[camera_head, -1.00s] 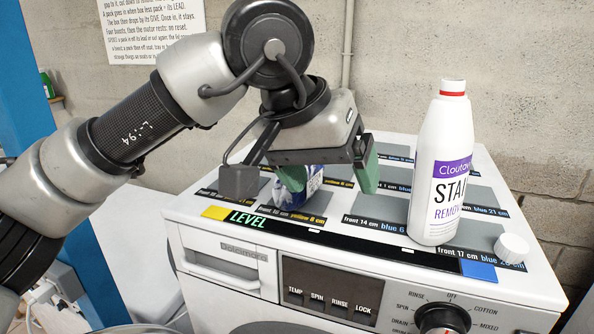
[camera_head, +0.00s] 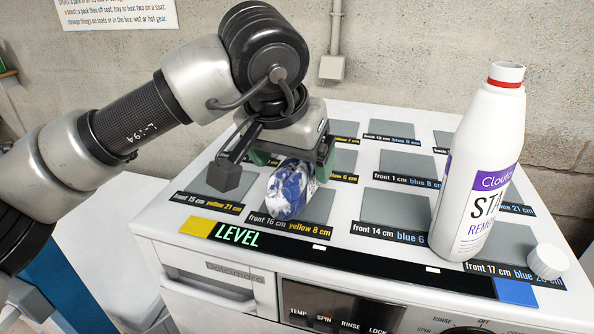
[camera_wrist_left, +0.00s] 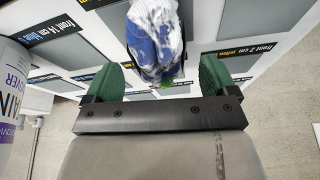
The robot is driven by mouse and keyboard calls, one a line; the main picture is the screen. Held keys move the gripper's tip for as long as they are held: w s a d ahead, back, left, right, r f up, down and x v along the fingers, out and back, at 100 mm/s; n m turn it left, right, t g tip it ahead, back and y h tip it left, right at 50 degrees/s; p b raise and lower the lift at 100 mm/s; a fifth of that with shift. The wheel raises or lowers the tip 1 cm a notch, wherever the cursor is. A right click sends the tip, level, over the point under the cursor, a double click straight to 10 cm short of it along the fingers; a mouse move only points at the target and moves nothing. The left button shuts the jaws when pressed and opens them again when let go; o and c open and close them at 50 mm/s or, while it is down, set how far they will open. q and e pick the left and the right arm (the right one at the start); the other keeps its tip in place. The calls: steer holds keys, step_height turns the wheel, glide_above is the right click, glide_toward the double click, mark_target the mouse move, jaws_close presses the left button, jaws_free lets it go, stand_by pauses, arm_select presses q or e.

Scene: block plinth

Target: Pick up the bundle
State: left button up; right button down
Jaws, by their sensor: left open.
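The bundle (camera_head: 290,190) is a blue-and-white wrapped lump on the grey pad labelled "front 16 cm yellow 8 cm", on top of the white washing machine. My left gripper (camera_head: 295,160) is open, with its green fingers just behind the bundle in the head view. The bundle partly hides the fingers there. In the left wrist view the bundle (camera_wrist_left: 155,40) lies ahead of and roughly between the open fingers of the left gripper (camera_wrist_left: 158,78), nothing gripped. Whether the fingers touch it I cannot tell. My right gripper is not in view.
A tall white stain remover bottle (camera_head: 484,165) with a red neck band stands at the right, beside a white cap (camera_head: 547,261). Several other grey pads (camera_head: 395,207) are bare. A "LEVEL" strip (camera_head: 330,255) runs along the front edge. A concrete wall stands behind.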

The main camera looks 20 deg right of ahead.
mark_target(294, 163)
arm_select(q)
steer(key=p+x, duration=0.1)
steer(key=x, duration=0.2)
steer(key=shift+w+d+f, duration=0.1)
steer(key=shift+f, duration=0.2)
steer(key=shift+c, duration=0.8)
steer(key=c, duration=0.9)
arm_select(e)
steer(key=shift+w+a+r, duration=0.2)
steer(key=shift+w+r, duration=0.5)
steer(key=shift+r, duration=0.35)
